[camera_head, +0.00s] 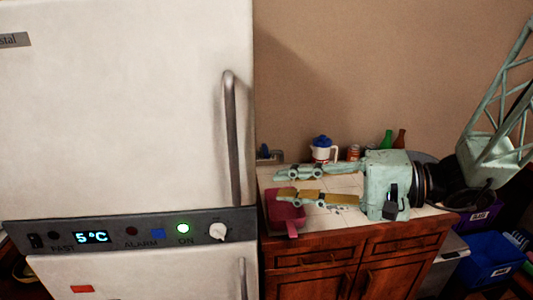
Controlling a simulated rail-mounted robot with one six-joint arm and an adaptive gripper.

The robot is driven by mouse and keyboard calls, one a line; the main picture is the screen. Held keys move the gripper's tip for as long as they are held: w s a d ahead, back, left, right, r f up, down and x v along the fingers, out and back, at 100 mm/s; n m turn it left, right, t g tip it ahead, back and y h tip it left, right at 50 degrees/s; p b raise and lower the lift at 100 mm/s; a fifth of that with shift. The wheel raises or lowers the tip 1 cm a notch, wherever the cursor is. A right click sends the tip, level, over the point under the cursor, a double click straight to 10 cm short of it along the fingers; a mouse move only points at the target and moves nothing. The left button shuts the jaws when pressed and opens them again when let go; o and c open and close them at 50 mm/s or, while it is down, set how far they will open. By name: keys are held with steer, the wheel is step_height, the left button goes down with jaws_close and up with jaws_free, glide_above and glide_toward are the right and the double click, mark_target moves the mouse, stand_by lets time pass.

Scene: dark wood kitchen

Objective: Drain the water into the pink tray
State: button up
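The pink tray (284,214) sits at the left front corner of the tiled counter, with its handle towards the front edge. My gripper (280,182) reaches in from the right, above the counter, with its fingers pointing left. No water can be made out.
A white fridge (120,110) fills the left side, its handle (231,140) sticking out. Behind my gripper stand a small can (353,153), a green bottle (387,140) and a brown bottle (400,139). Blue crates (490,258) are at the lower right.

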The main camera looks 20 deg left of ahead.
steer(key=w+f+m+t+y, duration=0.1)
steer(key=w+f+m+t, duration=0.15)
steer(key=w, duration=0.55)
steer(key=t+p, duration=0.2)
steer(key=t, duration=0.2)
glide_toward(266, 153)
steer(key=d, duration=0.4)
steer(key=shift+s+a+f+m, duration=0.15)
steer(key=shift+s+f+m, duration=0.2)
steer(key=shift+s, duration=0.05)
steer(key=shift+a+g, duration=0.2)
steer(key=shift+g, duration=0.05)
steer(key=shift+r+b+x, duration=0.1)
steer(key=shift+b+x, duration=0.05)
steer(key=shift+x, duration=3.2)
steer(key=shift+r+b+x, duration=0.15)
steer(key=shift+x, duration=3.2)
steer(key=shift+w, duration=0.1)
jaws_close()
